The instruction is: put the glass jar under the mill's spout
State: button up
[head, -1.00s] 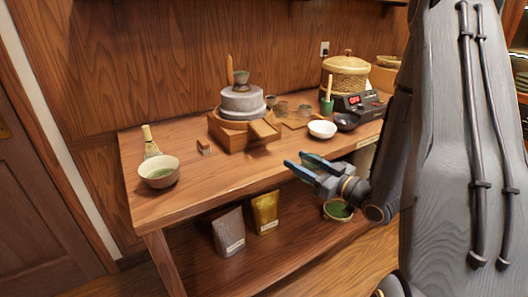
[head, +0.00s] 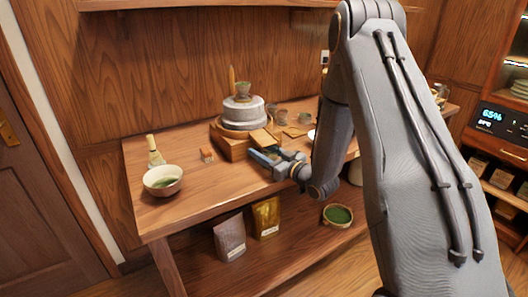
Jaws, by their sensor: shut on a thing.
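The mill (head: 242,118), a grey stone drum on a wooden base, stands at the middle of the bench. A small wooden lip (head: 261,138) juts from its front right; I take it for the spout. My gripper (head: 263,155) is low over the bench, just in front of and below this lip. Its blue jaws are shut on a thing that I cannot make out. I cannot pick out the glass jar in the head view; it may be clear, small or hidden by the jaws.
A bowl (head: 162,182) and a whisk (head: 155,152) stand at the bench's left, with a small brush (head: 207,155) beside the mill. Two pouches and a green-filled bowl (head: 338,215) sit on the lower shelf.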

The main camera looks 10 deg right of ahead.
jog(key=shift+s+d+f, duration=0.1)
jog(key=shift+s+f, duration=0.05)
jog(key=shift+f, duration=0.1)
jog(key=shift+f, duration=0.1)
jog(key=o, duration=1.2)
jog(key=shift+s+d, duration=0.1)
jog(key=b+v, duration=0.2)
jog(key=v, duration=0.9)
jog(key=shift+s+d, duration=0.15)
jog(key=shift+s, duration=0.2)
jog(key=shift+w, duration=0.1)
